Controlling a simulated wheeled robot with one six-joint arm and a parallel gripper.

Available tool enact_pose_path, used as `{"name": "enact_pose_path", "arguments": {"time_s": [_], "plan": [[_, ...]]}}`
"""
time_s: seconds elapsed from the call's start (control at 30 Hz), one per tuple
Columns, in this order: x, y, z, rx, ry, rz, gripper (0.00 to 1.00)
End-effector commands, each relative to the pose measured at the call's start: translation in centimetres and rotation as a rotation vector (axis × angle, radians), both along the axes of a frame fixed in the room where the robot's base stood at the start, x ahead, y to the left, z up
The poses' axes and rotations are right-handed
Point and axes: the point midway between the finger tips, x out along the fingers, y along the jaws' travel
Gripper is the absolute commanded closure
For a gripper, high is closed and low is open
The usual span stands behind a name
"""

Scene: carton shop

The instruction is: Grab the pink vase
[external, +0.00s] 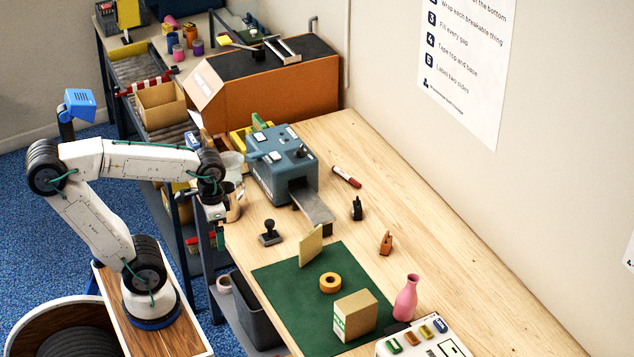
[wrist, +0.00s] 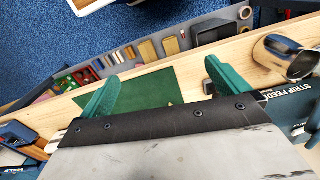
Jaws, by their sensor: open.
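The pink vase (external: 406,298) stands upright on the wooden bench, at the right of the external view, by the right corner of the green mat. Nothing touches it from my side. My gripper (external: 214,212) is at the bench's left edge, far to the left of the vase and partly hidden by its own wrist. In the wrist view my gripper (wrist: 165,87) shows two green fingers spread wide with nothing between them. I cannot make out the vase in the wrist view.
A grey-blue machine (external: 281,165) stands right of my gripper. A metal vessel (wrist: 279,57) is close to my right finger.

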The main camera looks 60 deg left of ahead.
Motion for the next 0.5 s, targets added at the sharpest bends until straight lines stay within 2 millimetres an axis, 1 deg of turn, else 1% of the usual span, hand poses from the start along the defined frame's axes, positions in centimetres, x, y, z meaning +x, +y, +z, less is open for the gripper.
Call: {"name": "enact_pose_path", "arguments": {"time_s": [0.03, 0.1, 0.13, 0.2, 0.37, 0.4, 0.47, 0.5], "plan": [[-1.5, 0.7, -0.3, -0.002, -0.022, 0.026, 0.00], [-2.9, 1.3, -0.6, -0.004, -0.047, 0.053, 0.00], [-3.2, 1.6, -0.5, -0.005, -0.059, 0.063, 0.00], [-3.7, 1.9, -0.2, -0.006, -0.088, 0.083, 0.00], [-3.9, 2.5, 0.6, -0.008, -0.127, 0.111, 0.00], [-3.8, 2.5, 0.6, -0.007, -0.125, 0.113, 0.03], [-3.8, 2.5, 0.6, -0.007, -0.124, 0.113, 0.19], [-3.8, 2.5, 0.6, -0.007, -0.124, 0.113, 0.31]]}}
